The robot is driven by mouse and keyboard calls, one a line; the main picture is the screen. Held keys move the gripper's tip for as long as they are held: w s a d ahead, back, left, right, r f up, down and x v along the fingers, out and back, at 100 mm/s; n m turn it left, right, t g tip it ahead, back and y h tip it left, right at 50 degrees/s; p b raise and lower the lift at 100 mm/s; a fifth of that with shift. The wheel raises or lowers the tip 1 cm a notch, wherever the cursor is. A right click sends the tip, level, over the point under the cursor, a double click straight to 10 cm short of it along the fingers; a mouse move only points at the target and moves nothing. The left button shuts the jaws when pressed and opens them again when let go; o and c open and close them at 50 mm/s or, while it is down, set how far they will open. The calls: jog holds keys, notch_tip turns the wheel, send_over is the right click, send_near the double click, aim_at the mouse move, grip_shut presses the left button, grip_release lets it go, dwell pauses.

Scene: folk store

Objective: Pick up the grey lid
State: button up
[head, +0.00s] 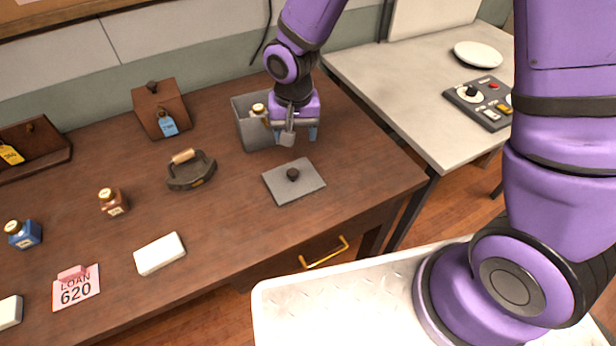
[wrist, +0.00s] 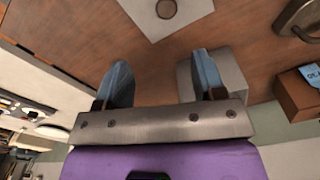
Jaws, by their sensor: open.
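The grey lid (head: 294,183) is a flat square plate with a dark round knob (head: 292,174) in its middle. It lies flat on the brown wooden table, near its right end. In the wrist view the lid (wrist: 184,20) is at the top edge, partly cut off, with its knob (wrist: 166,8) showing. My gripper (head: 299,136) is open and empty. It is above the table, behind the lid and in front of the grey box, apart from the lid. In the wrist view its two blue fingers (wrist: 160,80) are spread wide.
An open grey box (head: 254,134) with a small bottle (head: 258,110) stands just left of my gripper. A dark iron (head: 190,170) and a bottle (head: 113,202) stand further left. A white block (head: 160,254) lies at the front. The table around the lid is clear.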

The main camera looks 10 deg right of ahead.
jog(key=f, duration=0.3)
jog(key=shift+s+a, duration=0.25)
send_over(293, 172)
jog(key=f, duration=0.5)
jog(key=shift+s+d, duration=0.2)
jog(key=shift+d, duration=0.05)
jog(key=shift+w+a+f, duration=0.1)
jog(key=shift+a+f, duration=0.05)
jog(key=shift+f, duration=1.25)
jog(key=shift+w+a+f, duration=0.1)
jog(key=shift+a+f, duration=0.05)
jog(key=shift+f, duration=1.25)
jog(key=shift+c, duration=0.4)
jog(key=c, duration=0.9)
